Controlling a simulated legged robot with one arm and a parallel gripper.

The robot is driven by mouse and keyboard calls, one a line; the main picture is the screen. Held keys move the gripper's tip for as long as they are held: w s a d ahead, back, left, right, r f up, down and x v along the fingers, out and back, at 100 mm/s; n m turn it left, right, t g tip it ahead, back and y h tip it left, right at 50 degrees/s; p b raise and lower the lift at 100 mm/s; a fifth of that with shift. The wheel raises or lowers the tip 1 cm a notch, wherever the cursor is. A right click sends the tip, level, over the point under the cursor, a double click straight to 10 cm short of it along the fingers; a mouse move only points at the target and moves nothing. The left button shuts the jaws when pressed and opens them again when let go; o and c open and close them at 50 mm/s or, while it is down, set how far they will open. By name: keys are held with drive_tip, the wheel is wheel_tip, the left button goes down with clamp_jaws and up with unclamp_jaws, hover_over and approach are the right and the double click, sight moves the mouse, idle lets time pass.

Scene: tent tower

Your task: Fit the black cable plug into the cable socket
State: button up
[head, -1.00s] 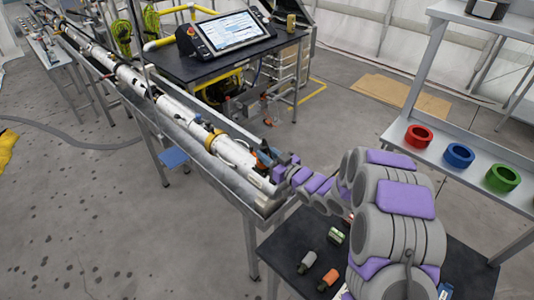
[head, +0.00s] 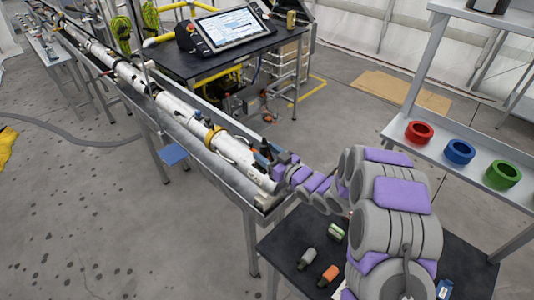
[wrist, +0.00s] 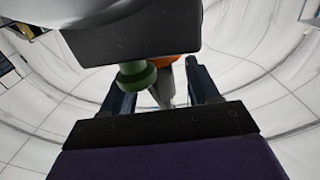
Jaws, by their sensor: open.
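My gripper (head: 268,160) is at the near end of a long white tube (head: 185,112) lying in a metal trough. In the wrist view, its two dark fingers (wrist: 160,88) stand apart. A pale cone-shaped piece (wrist: 165,92) shows between them, with an orange part (wrist: 172,61) just above. A green round fitting (wrist: 137,75) and a large black block (wrist: 130,35) are close in front. I cannot tell which dark part is the cable plug or the socket. The contact area is small and partly hidden in the head view.
A dark table (head: 285,245) at the lower right holds grey (head: 307,258), orange (head: 328,275) and green (head: 336,232) connectors. A shelf with red (head: 419,132), blue (head: 459,152) and green (head: 503,174) rings stands at right. A screen (head: 233,32) is behind the trough.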

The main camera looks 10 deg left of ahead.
drive_tip(key=shift+d, duration=0.15)
drive_tip(key=p+v, duration=0.1)
drive_tip(key=v, duration=1.6)
drive_tip(key=shift+p, duration=0.3)
drive_tip(key=shift+s, duration=0.15)
